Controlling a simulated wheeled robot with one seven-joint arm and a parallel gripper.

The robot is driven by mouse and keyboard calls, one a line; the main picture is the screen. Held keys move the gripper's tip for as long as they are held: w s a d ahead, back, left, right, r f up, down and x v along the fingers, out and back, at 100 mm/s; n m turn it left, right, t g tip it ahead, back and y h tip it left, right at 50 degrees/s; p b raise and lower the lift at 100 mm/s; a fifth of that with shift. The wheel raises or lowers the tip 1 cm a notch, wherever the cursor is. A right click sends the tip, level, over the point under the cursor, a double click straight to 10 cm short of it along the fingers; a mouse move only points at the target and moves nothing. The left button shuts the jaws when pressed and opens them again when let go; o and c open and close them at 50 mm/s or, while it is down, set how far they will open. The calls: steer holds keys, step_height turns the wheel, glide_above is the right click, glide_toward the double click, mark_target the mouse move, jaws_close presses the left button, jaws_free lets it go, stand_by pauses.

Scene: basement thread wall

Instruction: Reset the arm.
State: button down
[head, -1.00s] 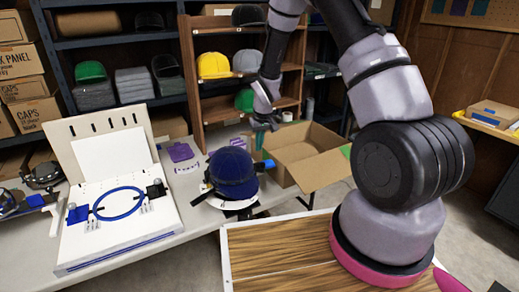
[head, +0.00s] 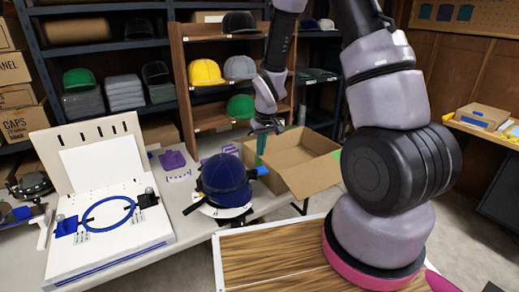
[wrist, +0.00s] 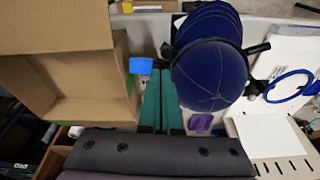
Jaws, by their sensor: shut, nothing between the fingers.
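My gripper (head: 264,126) points down in the head view, above the gap between the navy cap and the open cardboard box. Its two green fingers also show in the wrist view (wrist: 160,102), side by side and closed, with nothing between them. The navy cap (head: 224,178) sits on a dark cap holder with a white base at the table's front edge. It also shows in the wrist view (wrist: 208,76), to the right of the fingers and apart from them.
An open cardboard box (head: 302,178) stands right of the cap. A white hooping board (head: 106,236) with a blue hoop (head: 108,213) lies at left. A wooden shelf (head: 183,85) with several caps stands close behind my arm. A wood-topped surface (head: 262,262) is in front.

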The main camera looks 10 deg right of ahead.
steer(key=s+d+r+m+t, duration=0.1)
steer(key=s+d+r+m, duration=0.15)
steer(key=r, duration=0.85)
steer(key=s+d+r+m+t, duration=0.1)
steer(key=s+d+r, duration=0.15)
steer(key=r, duration=0.95)
steer(key=s+d+r+m+t+y, duration=0.1)
steer(key=s+r+m+t, duration=0.2)
steer(key=s+r, duration=0.9)
steer(key=s, duration=0.4)
steer(key=shift+s+d+r, duration=0.15)
steer(key=shift+s, duration=0.05)
